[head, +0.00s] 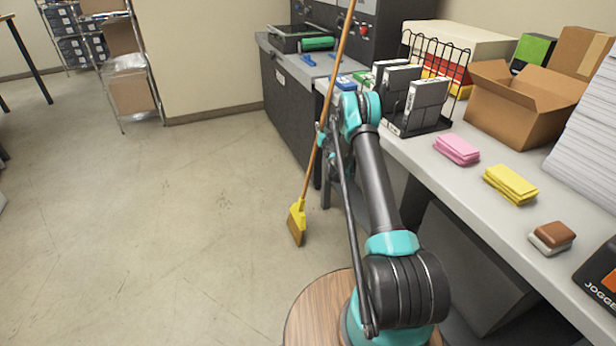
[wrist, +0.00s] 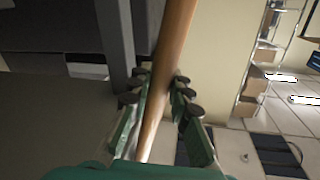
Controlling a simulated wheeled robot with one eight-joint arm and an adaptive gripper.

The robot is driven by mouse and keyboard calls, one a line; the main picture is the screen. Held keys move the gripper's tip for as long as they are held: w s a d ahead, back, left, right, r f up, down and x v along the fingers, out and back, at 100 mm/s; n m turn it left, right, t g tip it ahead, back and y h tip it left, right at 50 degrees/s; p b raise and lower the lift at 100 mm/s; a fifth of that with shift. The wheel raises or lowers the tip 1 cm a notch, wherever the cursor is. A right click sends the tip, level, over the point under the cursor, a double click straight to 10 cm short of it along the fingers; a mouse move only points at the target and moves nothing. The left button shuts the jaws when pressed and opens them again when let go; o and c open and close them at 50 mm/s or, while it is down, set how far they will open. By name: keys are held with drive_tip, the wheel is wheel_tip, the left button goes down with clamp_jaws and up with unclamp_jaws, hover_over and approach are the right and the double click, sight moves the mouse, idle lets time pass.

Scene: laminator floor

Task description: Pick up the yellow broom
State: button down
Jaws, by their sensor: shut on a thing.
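The yellow broom (head: 298,216) has a long orange-brown wooden handle and a yellow head with brown bristles. In the head view it stands tilted, its top leaning right, beside the workbench. Its head is at or just above the floor; I cannot tell if it touches. My gripper (head: 322,138) is shut on the handle at about mid-height. In the wrist view the handle (wrist: 170,65) runs between the two fingers of my gripper (wrist: 160,95). The broom head is out of the wrist view.
The workbench (head: 425,160) runs along the right, with a wire rack (head: 436,122), an open cardboard box (head: 520,105), pink cloths (head: 456,149) and yellow cloths (head: 510,184) on it. A dark cabinet (head: 288,112) stands behind the broom. The floor (head: 150,220) to the left is clear.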

drive_tip(key=shift+r, duration=0.15)
wheel_tip(320, 180, up, 20)
idle(0.5)
drive_tip(key=c, duration=2.1)
unclamp_jaws()
drive_tip(key=shift+f, duration=0.2)
clamp_jaws()
drive_tip(key=shift+r, duration=2.55)
